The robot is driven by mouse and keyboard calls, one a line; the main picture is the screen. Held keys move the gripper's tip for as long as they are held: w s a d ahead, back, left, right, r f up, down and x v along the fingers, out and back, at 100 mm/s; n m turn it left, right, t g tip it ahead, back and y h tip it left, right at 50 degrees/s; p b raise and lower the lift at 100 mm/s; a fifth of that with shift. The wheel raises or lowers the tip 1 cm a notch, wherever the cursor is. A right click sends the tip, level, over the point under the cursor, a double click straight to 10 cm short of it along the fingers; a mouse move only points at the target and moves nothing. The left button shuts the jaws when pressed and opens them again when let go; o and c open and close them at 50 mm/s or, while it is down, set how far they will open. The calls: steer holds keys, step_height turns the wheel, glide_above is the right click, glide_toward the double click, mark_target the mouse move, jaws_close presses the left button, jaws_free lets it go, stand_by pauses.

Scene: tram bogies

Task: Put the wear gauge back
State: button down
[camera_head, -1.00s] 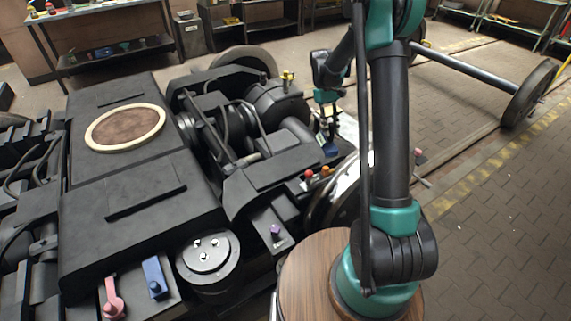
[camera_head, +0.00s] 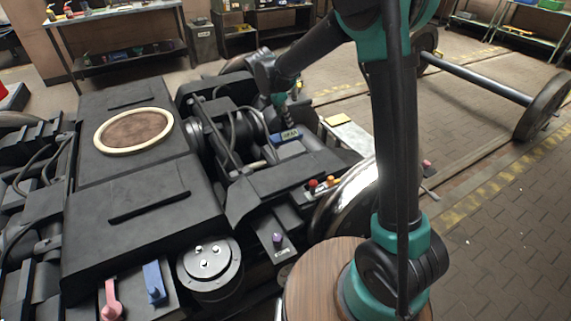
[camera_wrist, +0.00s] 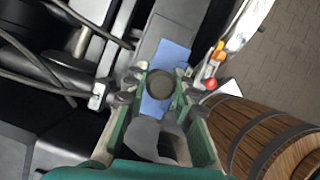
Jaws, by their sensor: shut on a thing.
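The wear gauge (camera_head: 287,136) looks like a blue block with a small greenish display. It hangs below my gripper (camera_head: 281,112), over the dark bogie frame near the wheel. In the wrist view the gauge (camera_wrist: 172,58) is a blue plate that runs between my green fingers, with a round dark part in front of it. My gripper (camera_wrist: 152,90) is shut on the gauge. I cannot tell whether the gauge's underside touches the bogie, and my wrist hides its upper part.
Red and orange knobs (camera_head: 321,184) and a shiny wheel (camera_head: 342,205) are close in front. Cables (camera_head: 232,130) run on the left. A wooden round top (camera_head: 315,285) stands at the front.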

step_height(320, 180, down, 18)
steer(key=shift+r, duration=0.2)
stand_by(0.4)
steer(key=c, duration=1.3)
jaws_free()
